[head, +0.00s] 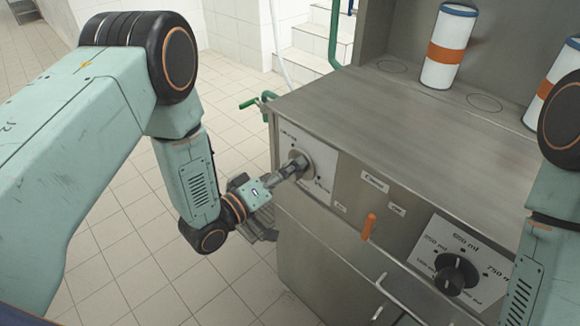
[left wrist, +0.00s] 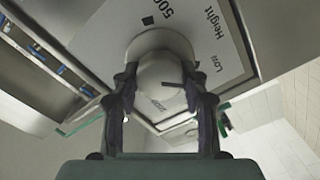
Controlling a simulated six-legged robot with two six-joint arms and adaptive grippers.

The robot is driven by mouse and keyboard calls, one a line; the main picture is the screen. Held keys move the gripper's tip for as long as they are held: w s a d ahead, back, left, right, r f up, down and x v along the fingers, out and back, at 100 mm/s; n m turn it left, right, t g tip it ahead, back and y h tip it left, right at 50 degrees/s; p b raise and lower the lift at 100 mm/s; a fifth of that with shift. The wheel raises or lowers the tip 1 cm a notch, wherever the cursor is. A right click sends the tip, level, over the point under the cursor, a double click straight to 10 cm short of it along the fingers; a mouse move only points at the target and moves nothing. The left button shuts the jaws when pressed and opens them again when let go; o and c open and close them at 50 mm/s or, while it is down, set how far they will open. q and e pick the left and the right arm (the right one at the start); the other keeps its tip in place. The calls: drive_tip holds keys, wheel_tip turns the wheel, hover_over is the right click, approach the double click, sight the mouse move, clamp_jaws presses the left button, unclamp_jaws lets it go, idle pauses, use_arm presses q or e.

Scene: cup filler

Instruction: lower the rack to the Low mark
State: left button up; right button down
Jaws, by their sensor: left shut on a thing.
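My left gripper (head: 286,172) is at the front panel of the steel machine and shut on the grey round height knob (head: 296,164). In the left wrist view, the gripper (left wrist: 163,95) has one finger on each side of the knob (left wrist: 160,72). The white height plate (left wrist: 205,35) behind it carries "Height", "Low" and "500". A short dark bar on the knob points right, roughly toward the "Low" side. The plate also shows in the head view (head: 322,165), partly covered by the knob. I cannot make out the rack. My right gripper is out of view.
A black volume dial (head: 455,273) and an orange lever (head: 368,226) are on the same front. A white cup with an orange band (head: 449,46) stands on the steel top (head: 385,115); another stands at right, partly hidden by my right arm.

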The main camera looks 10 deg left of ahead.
use_arm(q)
drive_tip(key=shift+f+n, duration=0.1)
drive_tip(key=shift+n, duration=0.8)
drive_tip(key=o, duration=1.1)
drive_tip(key=shift+o, duration=0.2)
drive_tip(key=v, duration=1.2)
drive_tip(key=shift+s, duration=0.1)
